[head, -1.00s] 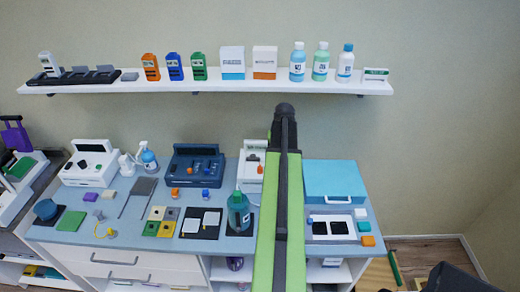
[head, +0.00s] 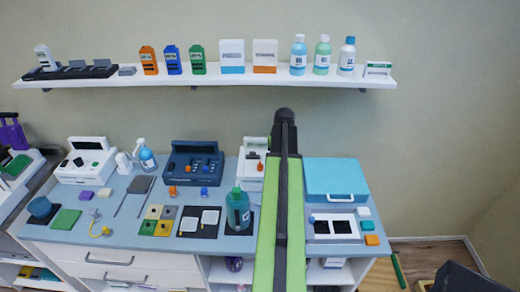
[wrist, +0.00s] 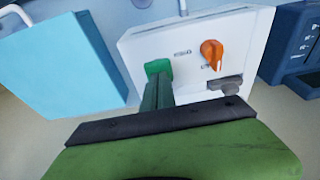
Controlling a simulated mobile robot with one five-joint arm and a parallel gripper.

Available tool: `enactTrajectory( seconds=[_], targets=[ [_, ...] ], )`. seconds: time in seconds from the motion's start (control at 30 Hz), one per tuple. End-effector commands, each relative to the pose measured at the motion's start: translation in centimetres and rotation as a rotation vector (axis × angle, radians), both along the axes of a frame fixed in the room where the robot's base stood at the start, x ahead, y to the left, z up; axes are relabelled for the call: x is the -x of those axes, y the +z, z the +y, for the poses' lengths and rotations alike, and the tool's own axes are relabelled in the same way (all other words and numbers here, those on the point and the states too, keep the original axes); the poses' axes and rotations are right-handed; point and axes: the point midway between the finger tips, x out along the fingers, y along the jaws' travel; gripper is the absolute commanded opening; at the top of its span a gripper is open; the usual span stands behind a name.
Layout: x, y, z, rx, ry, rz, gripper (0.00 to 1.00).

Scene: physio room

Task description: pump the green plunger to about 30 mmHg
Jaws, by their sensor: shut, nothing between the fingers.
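A white pump unit (head: 249,176) stands at the back of the counter, partly hidden behind my arm in the head view. In the wrist view its white face (wrist: 135,45) shows an orange knob (wrist: 211,53) and a grey fitting below it. The green plunger (wrist: 158,67) sticks out beside the knob. My gripper (wrist: 158,84) is shut, with nothing between its fingers. Its dark tips are right at the plunger and overlap it in the picture; I cannot tell whether they touch. No pressure reading is legible.
A light blue case (head: 335,178) stands close beside the unit, and a dark blue device (head: 193,163) stands on its other side. A teal bottle (head: 238,211) is in front. A shelf (head: 210,82) with bottles and boxes runs above.

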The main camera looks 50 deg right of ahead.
Motion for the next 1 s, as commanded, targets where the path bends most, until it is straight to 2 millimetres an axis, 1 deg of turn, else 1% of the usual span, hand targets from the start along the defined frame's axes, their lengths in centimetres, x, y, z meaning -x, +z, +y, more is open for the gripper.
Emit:
enactTrajectory(
  seconds=[0.03, 0.17, 0.27, 0.7, 1.0],
  targets=[
    [0.0, -0.2, 0.0, -0.002, 0.0, 0.001, 0.0],
    [0.1, -0.1, 0.0, -0.002, 0.0, 0.001, 0.0],
    [0.1, 0.4, 0.0, -0.002, 0.0, 0.001, 0.0],
    [0.1, 4.4, 0.0, -0.001, -0.001, 0.0, 0.0],
    [0.1, 4.3, 0.0, -0.001, -0.001, 0.0, 0.0]
  ],
)
